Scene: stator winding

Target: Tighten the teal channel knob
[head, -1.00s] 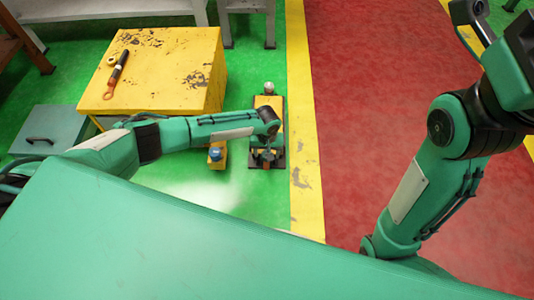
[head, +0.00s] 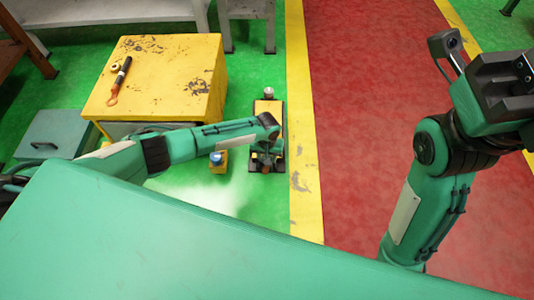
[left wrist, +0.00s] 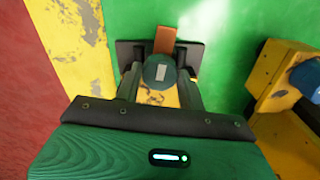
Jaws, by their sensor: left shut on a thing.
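The teal channel knob (left wrist: 161,68) is a dark round cap with a pale mark on top, in the left wrist view. It sits between the fingers of my left gripper (left wrist: 160,83), which is shut on it. Below it are a yellow body and a black base plate (left wrist: 128,52), with an orange-brown bar (left wrist: 165,38) beyond. In the head view my left gripper (head: 265,150) is over the near end of this fixture and hides the knob. My right gripper (head: 503,85) is at the right edge, clear of the fixture; its fingers cannot be made out.
A yellow block with a blue knob (head: 217,158) stands left of the fixture; that blue knob (left wrist: 308,75) also shows in the left wrist view. A worn yellow cabinet (head: 165,80) carries a tool (head: 121,78). Red floor (head: 365,130) on the right is clear.

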